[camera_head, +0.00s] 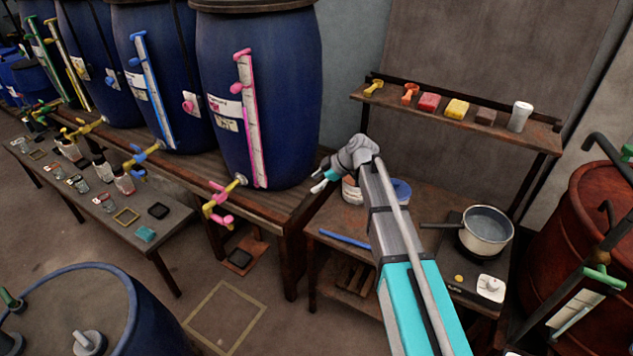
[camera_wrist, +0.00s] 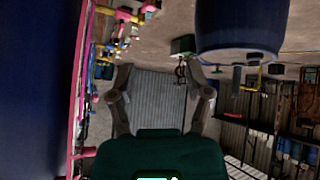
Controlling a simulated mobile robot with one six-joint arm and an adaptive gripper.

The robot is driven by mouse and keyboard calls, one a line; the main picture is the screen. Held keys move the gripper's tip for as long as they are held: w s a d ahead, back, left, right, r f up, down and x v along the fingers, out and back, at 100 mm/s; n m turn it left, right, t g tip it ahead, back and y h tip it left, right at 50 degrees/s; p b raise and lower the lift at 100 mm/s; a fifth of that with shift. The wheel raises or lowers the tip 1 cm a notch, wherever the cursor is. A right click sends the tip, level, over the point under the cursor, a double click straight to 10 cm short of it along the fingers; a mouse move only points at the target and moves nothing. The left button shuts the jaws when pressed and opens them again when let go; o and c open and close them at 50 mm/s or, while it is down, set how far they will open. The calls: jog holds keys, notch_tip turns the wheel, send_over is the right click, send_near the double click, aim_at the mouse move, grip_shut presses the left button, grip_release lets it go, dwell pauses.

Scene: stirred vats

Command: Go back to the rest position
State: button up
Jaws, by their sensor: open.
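My gripper (camera_head: 322,181) is at the end of my raised arm in the head view, in front of the shelf table and to the right of the nearest blue vat (camera_head: 285,90). In the wrist view my gripper (camera_wrist: 160,80) shows its two fingers spread apart with nothing between them. The wrist picture looks upside down, with a blue drum (camera_wrist: 240,30) hanging from the top. The fingertips in the head view are small and partly hidden by the wrist.
A pot (camera_head: 486,230) sits on a hotplate (camera_head: 452,262) on the table, right of my arm. A shelf (camera_head: 400,99) with scoops, coloured blocks and a white cup stands behind. A red drum (camera_head: 590,215) is at right. A low bench (camera_head: 120,225) with small bottles is at left.

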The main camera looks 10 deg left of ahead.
jog(key=shift+s+d, duration=0.1)
jog(key=s+d+f+m+h, duration=0.1)
jog(key=s+d+m+h, duration=0.2)
jog(key=s+d+m, duration=0.3)
jog(key=s+d+f+m+h, duration=0.2)
jog(key=s+d+m, duration=0.5)
jog(key=d, duration=0.7)
jog(key=s+d+f+m+h, duration=0.2)
jog(key=s+d+m, duration=0.5)
jog(key=d, duration=0.4)
jog(key=shift+s+h, duration=0.15)
jog(key=shift+h, duration=0.65)
jog(key=shift+d, duration=0.1)
